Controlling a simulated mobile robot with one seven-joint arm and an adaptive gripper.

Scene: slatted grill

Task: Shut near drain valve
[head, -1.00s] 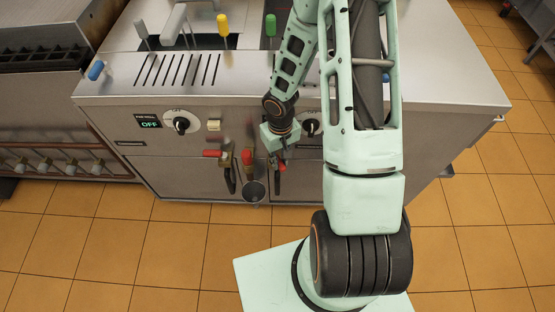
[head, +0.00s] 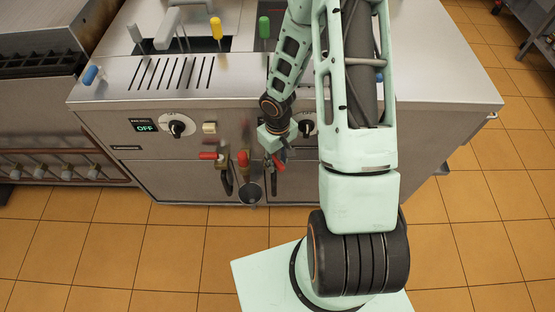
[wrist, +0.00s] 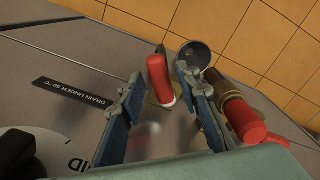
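Three valves with red grips show low on the unit's front in the head view: a left one (head: 208,156) with its grip lying sideways, a middle one (head: 243,159) with its grip upright, and a right one at my gripper (head: 277,161), mostly hidden by it. In the wrist view my gripper (wrist: 163,108) is open, its two blue-grey fingers well apart. One red handle (wrist: 160,78) shows between and just beyond the fingers; I cannot tell whether they touch it. A second red grip (wrist: 244,121) with brass parts lies right of the right finger.
A grey drain cup (head: 250,191) hangs below the middle valve and shows in the wrist view (wrist: 195,54). A black knob (head: 177,127) and an OFF display are on the panel. The tiled floor (head: 180,240) in front is clear.

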